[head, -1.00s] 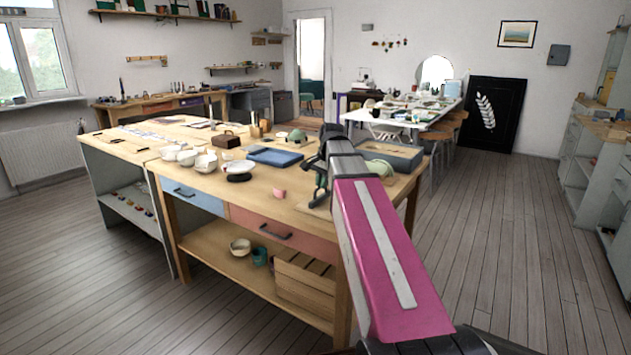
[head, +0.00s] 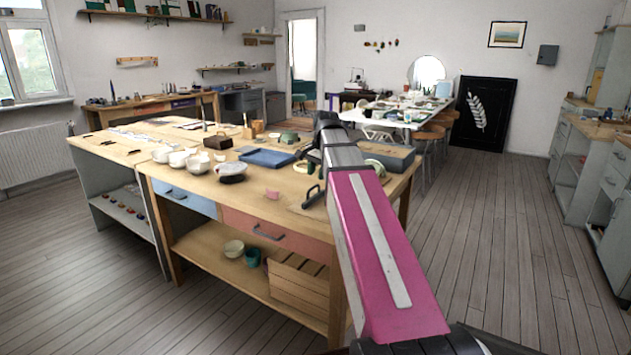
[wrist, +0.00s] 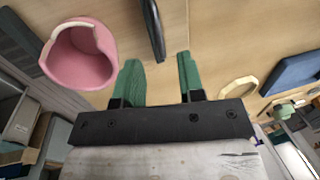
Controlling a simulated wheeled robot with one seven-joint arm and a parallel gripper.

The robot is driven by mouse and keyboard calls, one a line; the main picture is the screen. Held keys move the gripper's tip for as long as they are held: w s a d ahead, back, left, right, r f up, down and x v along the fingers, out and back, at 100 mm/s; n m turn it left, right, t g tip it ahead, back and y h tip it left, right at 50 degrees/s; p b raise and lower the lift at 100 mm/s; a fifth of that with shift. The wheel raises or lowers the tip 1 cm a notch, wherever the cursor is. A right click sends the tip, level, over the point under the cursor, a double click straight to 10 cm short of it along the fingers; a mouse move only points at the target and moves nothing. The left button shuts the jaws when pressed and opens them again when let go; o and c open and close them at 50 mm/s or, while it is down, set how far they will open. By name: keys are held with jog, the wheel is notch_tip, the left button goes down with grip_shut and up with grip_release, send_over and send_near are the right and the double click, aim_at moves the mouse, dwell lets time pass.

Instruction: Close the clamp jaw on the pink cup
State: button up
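The pink cup (wrist: 88,68) is large at the upper left of the wrist view, with its open mouth showing and a pale strip along part of its rim. In the head view it is a small pink shape (head: 273,194) near the front edge of the workbench. My gripper (wrist: 159,72) has two green fingers, apart, with nothing held between them. The cup lies left of the fingers, not between them. A dark curved bar (wrist: 153,30), perhaps the clamp's handle, lies just beyond the fingertips. In the head view a dark clamp-like piece (head: 313,195) stands right of the cup; its jaw is not clear.
The wooden workbench (head: 240,194) also holds white bowls (head: 183,158), a dark-based bowl (head: 231,171), a blue tray (head: 267,158) and a grey box (head: 391,157). A pale ring (wrist: 238,93) is right of my fingers in the wrist view. Open floor (head: 480,230) lies right of the bench.

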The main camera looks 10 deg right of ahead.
notch_tip(320, 180, up, 6)
jog(key=s, duration=0.1)
jog(key=shift+d+r, duration=0.25)
jog(key=shift+d, duration=0.2)
